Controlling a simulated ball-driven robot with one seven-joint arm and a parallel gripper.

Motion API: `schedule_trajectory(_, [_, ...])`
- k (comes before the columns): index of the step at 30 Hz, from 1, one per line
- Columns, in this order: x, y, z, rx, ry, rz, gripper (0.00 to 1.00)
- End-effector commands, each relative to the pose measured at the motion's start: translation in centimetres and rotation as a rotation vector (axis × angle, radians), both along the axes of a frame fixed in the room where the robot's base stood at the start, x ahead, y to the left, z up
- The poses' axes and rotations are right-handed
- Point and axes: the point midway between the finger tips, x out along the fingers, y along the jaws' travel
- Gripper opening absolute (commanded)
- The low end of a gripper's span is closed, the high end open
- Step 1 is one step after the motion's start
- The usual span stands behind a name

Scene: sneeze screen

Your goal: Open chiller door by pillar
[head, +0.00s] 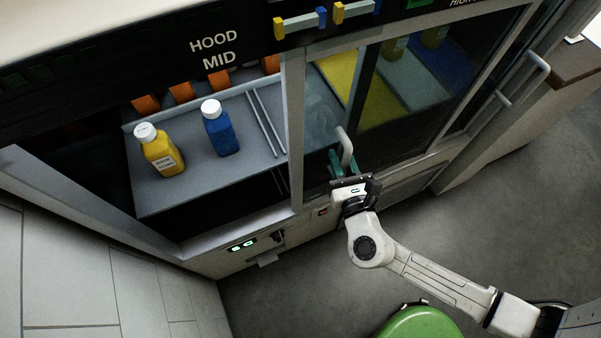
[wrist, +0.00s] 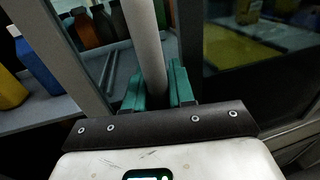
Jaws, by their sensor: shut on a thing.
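The chiller door (head: 294,135) has a grey frame and dark glass. Its pale upright bar handle (head: 345,147) is near the door's left edge. In the wrist view the handle (wrist: 146,45) runs down between the teal fingers of my gripper (wrist: 158,88). My gripper (head: 338,166) is shut on this handle. The bay left of the door frame looks open, with no glass that I can make out. Which pillar the task means is not clear from these views.
A yellow bottle (head: 160,150) and a blue bottle (head: 219,128) stand on the grey shelf (head: 190,185) in the left bay. Another bar handle (head: 538,66) is at the far right. A green rounded object (head: 420,322) is at the bottom. Grey floor (head: 300,300) is clear in front.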

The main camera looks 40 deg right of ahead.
Motion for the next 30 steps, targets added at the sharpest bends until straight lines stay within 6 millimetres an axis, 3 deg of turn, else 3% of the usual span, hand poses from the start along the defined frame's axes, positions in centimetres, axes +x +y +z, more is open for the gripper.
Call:
schedule_trajectory(1, [-0.6, -1.7, -0.4, -0.007, 0.002, -0.003, 0.00])
schedule_trajectory(6, [-1.8, -5.6, -0.4, -0.006, 0.001, -0.002, 0.00])
schedule_trajectory(12, [-2.6, -8.5, -0.2, -0.003, 0.001, -0.001, 0.00])
schedule_trajectory(18, [-2.9, -9.7, -0.1, -0.001, 0.000, -0.002, 0.00])
schedule_trajectory(29, [-2.9, -9.8, -0.1, 0.001, 0.000, -0.002, 0.00])
schedule_trajectory(30, [-2.9, -9.8, -0.1, 0.001, 0.000, -0.002, 0.27])
